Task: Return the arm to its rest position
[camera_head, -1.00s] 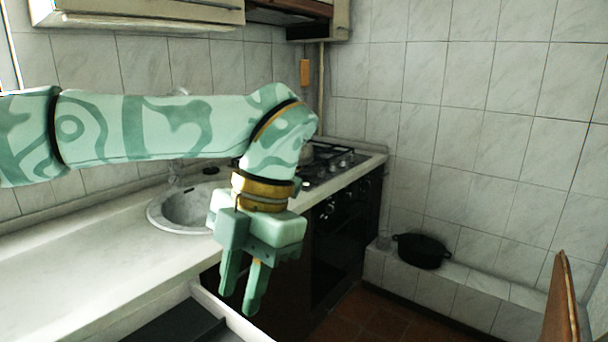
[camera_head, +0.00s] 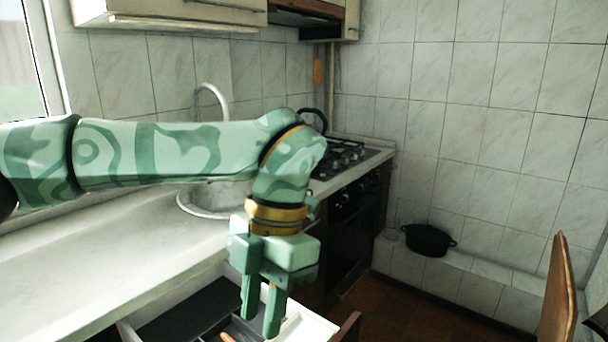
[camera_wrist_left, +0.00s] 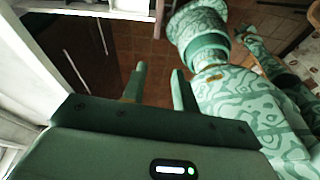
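My left arm reaches in from the left in the head view, bent down at the wrist. Its gripper (camera_head: 260,322) points downward with the two fingers apart and nothing between them. The fingers show in front of an open drawer (camera_head: 310,328) below the counter. In the left wrist view the fingers (camera_wrist_left: 158,78) are also apart, with bare floor showing between them. My patterned body fills the right of that view.
The counter (camera_head: 90,255) with a sink (camera_head: 205,205) runs along the left, partly behind my arm. A stove (camera_head: 350,160) stands beyond. A black pot (camera_head: 428,240) sits on a tiled ledge. A brown wooden panel (camera_head: 558,290) stands at the right. The drawer holds a dark tray (camera_head: 190,312).

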